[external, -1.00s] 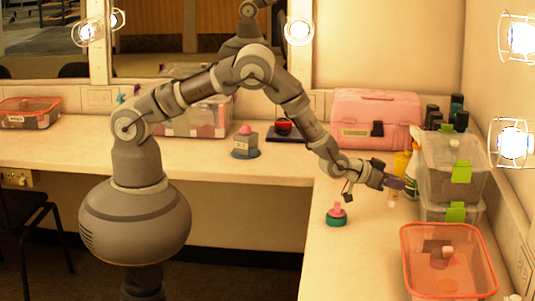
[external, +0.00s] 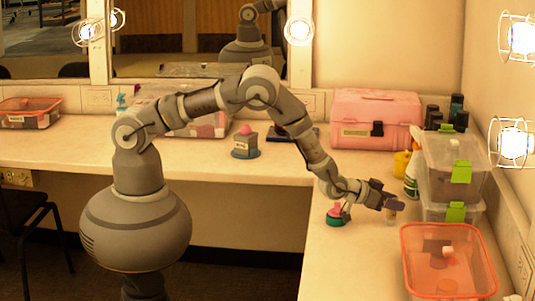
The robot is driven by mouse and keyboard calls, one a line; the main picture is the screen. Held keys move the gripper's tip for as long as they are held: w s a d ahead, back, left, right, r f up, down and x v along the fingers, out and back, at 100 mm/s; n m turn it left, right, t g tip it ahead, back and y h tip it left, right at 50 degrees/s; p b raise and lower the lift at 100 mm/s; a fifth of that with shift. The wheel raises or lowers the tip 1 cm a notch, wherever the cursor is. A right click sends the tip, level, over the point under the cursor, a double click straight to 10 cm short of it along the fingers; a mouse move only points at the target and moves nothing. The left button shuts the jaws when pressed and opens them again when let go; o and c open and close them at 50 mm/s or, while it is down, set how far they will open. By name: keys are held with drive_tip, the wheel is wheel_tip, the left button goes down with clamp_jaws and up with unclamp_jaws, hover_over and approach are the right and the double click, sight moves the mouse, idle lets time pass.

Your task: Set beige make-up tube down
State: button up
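My gripper (external: 391,202) is low over the right-hand counter, its fingers pointing right. It looks shut on the beige make-up tube (external: 391,217), a small pale upright shape showing below the fingers. The upper part of the tube is hidden by the fingers. The tube's lower end is at or very close to the counter top (external: 365,262); I cannot tell whether it touches.
A teal and pink item (external: 336,217) stands just left, partly behind my wrist. An orange-rimmed clear box (external: 448,275) stands at front right, stacked clear bins (external: 437,180) behind it.

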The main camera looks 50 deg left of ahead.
idle(0.3)
drive_tip(key=shift+r, duration=0.2)
drive_tip(key=p+v, duration=0.3)
drive_tip(key=v, duration=0.9)
drive_tip(key=shift+p, duration=0.3)
drive_tip(key=w+a+r+n, duration=0.1)
drive_tip(key=w+a+r, duration=0.1)
drive_tip(key=w+r, duration=0.7)
drive_tip(key=w+a+r+n, duration=0.1)
drive_tip(key=a+r, duration=0.3)
drive_tip(key=r, duration=0.6)
drive_tip(key=w+a+r+t, duration=0.1)
drive_tip(key=w+a+r, duration=0.1)
drive_tip(key=a+r, duration=0.5)
drive_tip(key=w+a+r+n, duration=0.1)
drive_tip(key=a+r, duration=0.1)
drive_tip(key=r, duration=1)
drive_tip(key=s+a+r+t+y, duration=0.1)
drive_tip(key=s+a+r, duration=0.1)
drive_tip(key=a+r, duration=0.5)
drive_tip(key=s+a+r+y, duration=0.1)
drive_tip(key=s+a+r, duration=0.3)
drive_tip(key=r, duration=0.5)
drive_tip(key=s+a+r+n+t+y, duration=0.1)
drive_tip(key=s+a+r+y, duration=0.2)
drive_tip(key=s+a+r, duration=0.9)
drive_tip(key=shift+s+r, duration=0.85)
